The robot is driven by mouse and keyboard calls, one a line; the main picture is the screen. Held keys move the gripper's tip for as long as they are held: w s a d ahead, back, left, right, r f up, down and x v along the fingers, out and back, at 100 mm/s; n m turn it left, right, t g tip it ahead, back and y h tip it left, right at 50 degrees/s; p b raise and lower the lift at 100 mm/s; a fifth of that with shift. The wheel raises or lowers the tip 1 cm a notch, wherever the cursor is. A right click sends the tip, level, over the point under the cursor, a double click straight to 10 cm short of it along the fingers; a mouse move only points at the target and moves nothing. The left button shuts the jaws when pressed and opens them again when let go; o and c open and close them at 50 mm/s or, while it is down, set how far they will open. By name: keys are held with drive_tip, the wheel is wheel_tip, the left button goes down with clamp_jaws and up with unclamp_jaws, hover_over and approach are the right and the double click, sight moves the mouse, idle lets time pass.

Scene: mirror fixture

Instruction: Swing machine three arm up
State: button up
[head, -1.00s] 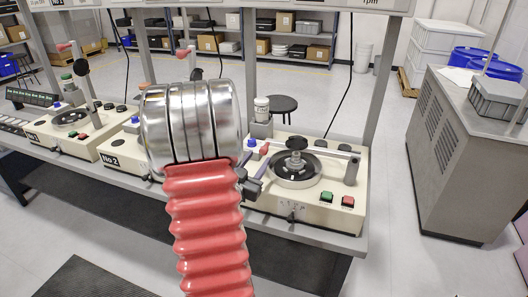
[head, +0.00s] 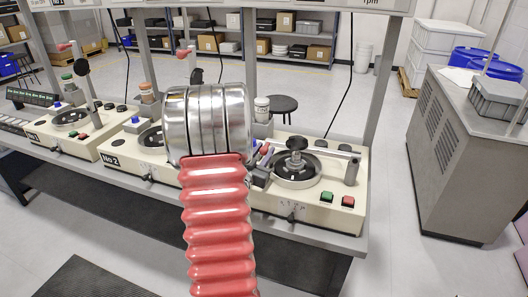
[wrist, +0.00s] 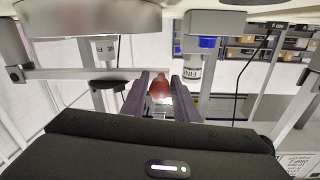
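Machine three is the cream unit at the right end of the bench (head: 325,207), with a round black plate and silver hub. Its grey arm (head: 325,147) lies low across the machine, from a post at the right to a dull red knob (head: 265,149) at the left. My gripper (head: 262,166) is at the knob end, partly hidden behind my own wrist. In the wrist view the knob (wrist: 160,87) sits between the two dark fingers of my gripper (wrist: 161,92). The fingers look apart; I cannot tell whether they touch the knob.
The No 2 machine (head: 128,158) stands to the left, partly covered by my arm. Green and red buttons (head: 337,199) are on machine three's front right. A white container (head: 262,108) stands behind it. A grey cabinet (head: 455,150) is at the right across open floor.

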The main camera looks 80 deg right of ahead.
clamp_jaws()
